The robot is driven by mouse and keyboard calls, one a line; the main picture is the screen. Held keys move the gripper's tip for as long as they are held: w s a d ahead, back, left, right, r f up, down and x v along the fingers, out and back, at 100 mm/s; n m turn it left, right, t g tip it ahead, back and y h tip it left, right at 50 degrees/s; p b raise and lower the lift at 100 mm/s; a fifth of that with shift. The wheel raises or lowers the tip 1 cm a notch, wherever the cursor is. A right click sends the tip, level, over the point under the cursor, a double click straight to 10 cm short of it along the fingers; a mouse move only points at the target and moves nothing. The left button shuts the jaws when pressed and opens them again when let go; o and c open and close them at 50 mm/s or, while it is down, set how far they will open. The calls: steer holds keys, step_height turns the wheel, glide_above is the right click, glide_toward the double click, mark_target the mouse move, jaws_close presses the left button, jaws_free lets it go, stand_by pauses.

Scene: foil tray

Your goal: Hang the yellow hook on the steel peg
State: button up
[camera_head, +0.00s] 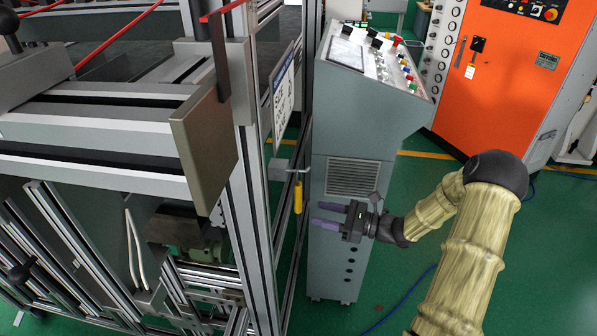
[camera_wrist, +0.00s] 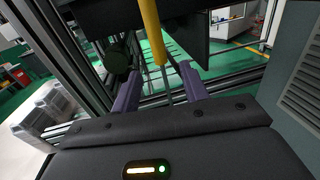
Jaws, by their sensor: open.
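The yellow hook (camera_head: 298,198) hangs upright just below the steel peg (camera_head: 296,170), which sticks out from a small grey block on the metal frame. How its top meets the peg is too small to make out. My gripper (camera_head: 314,213) is open and empty, just right of the hook and slightly lower, with its two purple fingers pointing at it. In the wrist view the yellow hook (camera_wrist: 152,32) shows beyond the fingertips, between the two fingers of my gripper (camera_wrist: 159,72), with a visible gap on each side.
A grey control console (camera_head: 362,130) stands close behind my gripper. The aluminium frame (camera_head: 250,190) of a machine lies to the left, with a sign (camera_head: 283,90) above the peg. An orange cabinet (camera_head: 510,85) is at the back right. Green floor is open at the lower right.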

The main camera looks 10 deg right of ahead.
steer(key=b+v, duration=0.1)
steer(key=v, duration=1.1)
steer(key=shift+b, duration=0.3)
steer(key=s+a+n+g+h+p, duration=0.2)
steer(key=s+a+n+g+h, duration=0.5)
steer(key=s+a+n+g, duration=0.3)
steer(key=s+a+r+n+t+h+p, duration=0.1)
steer(key=s+a+r+n+t+h, duration=0.1)
steer(key=r+n+h, duration=0.4)
steer(key=s+n+t+h, duration=0.1)
steer(key=n+t+h, duration=0.1)
steer(key=n, duration=0.5)
steer(key=shift+s+r+h+p, duration=0.3)
steer(key=shift+s+r+h, duration=0.05)
steer(key=shift+h, duration=0.15)
steer(key=shift+a, duration=0.15)
steer(key=shift+c, duration=0.8)
